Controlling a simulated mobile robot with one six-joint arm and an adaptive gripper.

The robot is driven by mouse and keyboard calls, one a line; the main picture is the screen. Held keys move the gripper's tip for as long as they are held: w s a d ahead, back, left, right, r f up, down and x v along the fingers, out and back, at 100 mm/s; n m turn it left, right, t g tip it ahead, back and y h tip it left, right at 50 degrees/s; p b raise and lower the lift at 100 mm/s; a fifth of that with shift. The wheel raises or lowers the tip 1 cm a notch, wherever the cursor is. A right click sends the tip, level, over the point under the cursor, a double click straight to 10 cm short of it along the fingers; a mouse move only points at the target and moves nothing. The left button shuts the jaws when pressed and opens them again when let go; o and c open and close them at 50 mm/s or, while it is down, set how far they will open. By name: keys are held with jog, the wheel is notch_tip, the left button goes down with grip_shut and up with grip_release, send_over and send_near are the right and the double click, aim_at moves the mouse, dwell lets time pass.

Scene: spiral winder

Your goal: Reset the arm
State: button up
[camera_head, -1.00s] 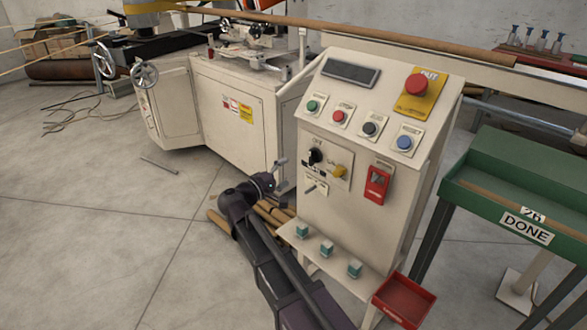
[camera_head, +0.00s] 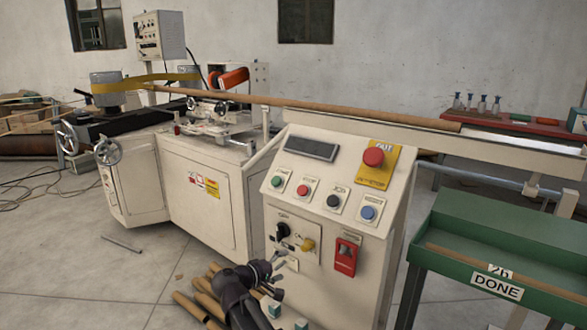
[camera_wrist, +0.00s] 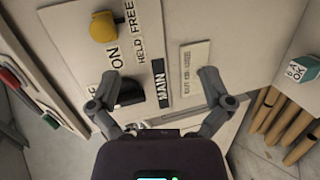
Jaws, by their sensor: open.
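My gripper (camera_head: 281,272) is in front of the lower left part of the white control console (camera_head: 318,262). Its two fingers are spread, with nothing between them touching either one, in the wrist view (camera_wrist: 160,80). Beyond the fingers the wrist view shows the panel with a black rotary knob (camera_wrist: 130,93) near the left finger and a yellow knob (camera_wrist: 103,27) farther off. A label reading MAIN (camera_wrist: 160,84) lies between the fingers. The exact gap to the panel is hard to tell.
Brown tubes (camera_head: 192,306) lie on the floor left of my arm. A green DONE table (camera_head: 445,262) stands to the right. The winder's white cabinet (camera_head: 208,188) is behind, with a long tube (camera_head: 330,111) across it. Open floor lies at left.

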jog(key=s+d+f+m+g+y, duration=0.1)
jog(key=s+d+f+m+g, duration=0.2)
jog(key=d, duration=0.4)
jog(key=s+d+f+m+g+y, duration=0.1)
jog(key=s+d+f+g+y, duration=0.15)
jog(key=d+f, duration=0.3)
jog(key=s+d+f+m+g+y, duration=0.45)
jog(key=s+d+y, duration=0.4)
jog(key=s, duration=0.25)
notch_tip(320, 180, up, 30)
jog(key=h+p, duration=0.1)
jog(key=p, duration=3)
jog(key=shift+g, duration=0.3)
jog(key=shift+s+d, duration=0.1)
